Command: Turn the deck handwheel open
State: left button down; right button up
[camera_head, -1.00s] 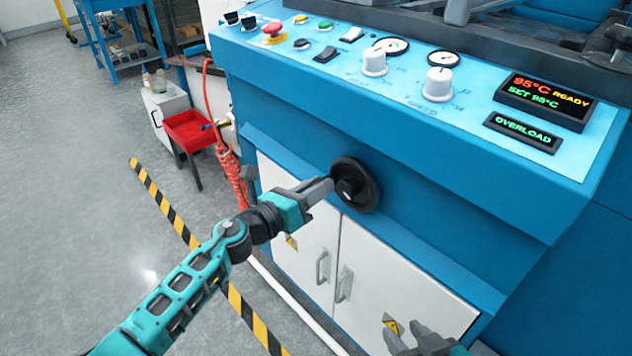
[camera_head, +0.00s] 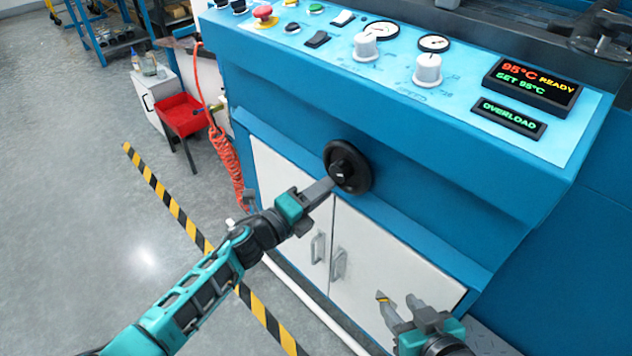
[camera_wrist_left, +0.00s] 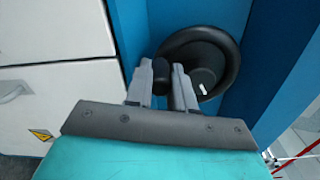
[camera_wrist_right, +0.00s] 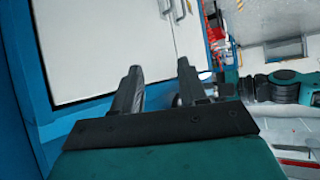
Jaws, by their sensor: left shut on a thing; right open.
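The black handwheel (camera_head: 350,165) sits on the blue machine front, above white cabinet doors. It has a thick round rim and a small crank knob (camera_wrist_left: 177,80) standing out from it. My left gripper (camera_head: 327,185) is at the wheel's lower left side, its jaws shut on the knob; the left wrist view shows a finger on each side of it. The fingers partly hide the rim there. My right gripper (camera_head: 400,308) is open and empty in front of the cabinet doors, below and to the right of the wheel. The right wrist view shows nothing between its fingers.
The sloped control panel (camera_head: 400,75) with knobs, gauges and a lit display (camera_head: 532,82) overhangs the wheel. Cabinet handles (camera_head: 338,265) stick out below. A red coiled hose (camera_head: 228,165) hangs at the left, near a red bin (camera_head: 182,115).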

aim_at(351, 192)
pick_arm(q)
jog(key=shift+s+d+f+n+p, duration=0.15)
jog(key=shift+s+d+n+p, duration=0.2)
jog(key=shift+n, duration=0.65)
jog(key=shift+s+d+n+p, duration=0.25)
jog(key=shift+s+n+p, duration=0.15)
jog(key=shift+n, duration=0.5)
jog(key=n+p, duration=0.1)
jog(key=s+d+n, duration=0.1)
jog(key=n, duration=0.1)
jog(key=shift+p, duration=0.35)
jog(key=shift+s+d+r+n+p, duration=0.15)
jog(key=shift+n+p, duration=0.1)
jog(key=shift+n, duration=0.3)
jog(key=shift+s+d+n+p, duration=0.1)
jog(key=shift+d+n+p, duration=0.1)
jog(key=shift+n, duration=0.3)
jog(key=shift+s+d+r+n+p, duration=0.15)
jog(key=shift+n+p, duration=0.1)
jog(key=shift+n, duration=0.3)
jog(key=shift+f, duration=0.1)
jog(key=c, duration=1.2)
grip_release()
jog(key=shift+c, duration=0.2)
